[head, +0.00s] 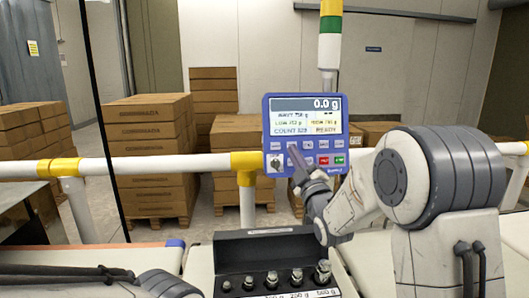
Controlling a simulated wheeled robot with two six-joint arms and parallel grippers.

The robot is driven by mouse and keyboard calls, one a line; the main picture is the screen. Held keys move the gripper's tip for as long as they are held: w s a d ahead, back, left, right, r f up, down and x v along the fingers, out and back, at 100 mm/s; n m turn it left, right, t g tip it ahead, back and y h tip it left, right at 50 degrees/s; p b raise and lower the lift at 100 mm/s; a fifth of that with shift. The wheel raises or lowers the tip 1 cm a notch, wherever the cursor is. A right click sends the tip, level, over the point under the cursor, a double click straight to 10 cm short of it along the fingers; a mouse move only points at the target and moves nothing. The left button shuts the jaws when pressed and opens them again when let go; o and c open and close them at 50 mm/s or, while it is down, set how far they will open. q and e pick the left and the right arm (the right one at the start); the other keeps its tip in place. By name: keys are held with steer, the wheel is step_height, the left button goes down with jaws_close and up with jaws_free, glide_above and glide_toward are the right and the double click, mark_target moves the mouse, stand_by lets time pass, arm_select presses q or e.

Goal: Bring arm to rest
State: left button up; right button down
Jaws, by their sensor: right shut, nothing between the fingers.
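My right arm (430,180) reaches in from the right. Its gripper (297,163) is shut and empty, with its tip in front of the lower left keys of the blue control panel (268,128). I cannot tell whether the tip touches a key. The panel's screen reads 0.0 g, with COUNT 523 and READY below. Part of my left arm (165,285) shows low at the left edge, with dark cables. Its gripper is not in view.
A black holder (262,247) with several metal weights (297,277) stands below the panel. A white rail (140,166) with yellow joints runs behind. Brown carton stacks (147,160) stand beyond it. A signal tower (330,48) rises behind the panel.

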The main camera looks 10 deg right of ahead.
steer(key=s+a+f+m+g+p, duration=0.2)
steer(key=s+a+f+g+p, duration=0.15)
steer(key=a+g, duration=0.4)
steer(key=s+a+f+m+g+p, duration=0.1)
steer(key=s+a+f+g, duration=0.2)
steer(key=s, duration=0.3)
steer(key=s+a+f+m+g+p, duration=0.1)
steer(key=s+a+f+g, duration=0.1)
steer(key=s+a+f, duration=0.35)
steer(key=s+d+g+h+p, duration=0.1)
steer(key=s+g, duration=0.2)
steer(key=s, duration=0.6)
steer(key=s+d+f+m+g+h+p, duration=0.1)
steer(key=s+d+g, duration=0.1)
steer(key=s, duration=0.7)
steer(key=s+d+g+h+p, duration=0.1)
steer(key=s+g, duration=0.3)
steer(key=s, duration=0.5)
steer(key=shift+s+d+f+m+g, duration=0.15)
steer(key=shift+d+m+g, duration=0.15)
steer(key=shift+d+g, duration=0.05)
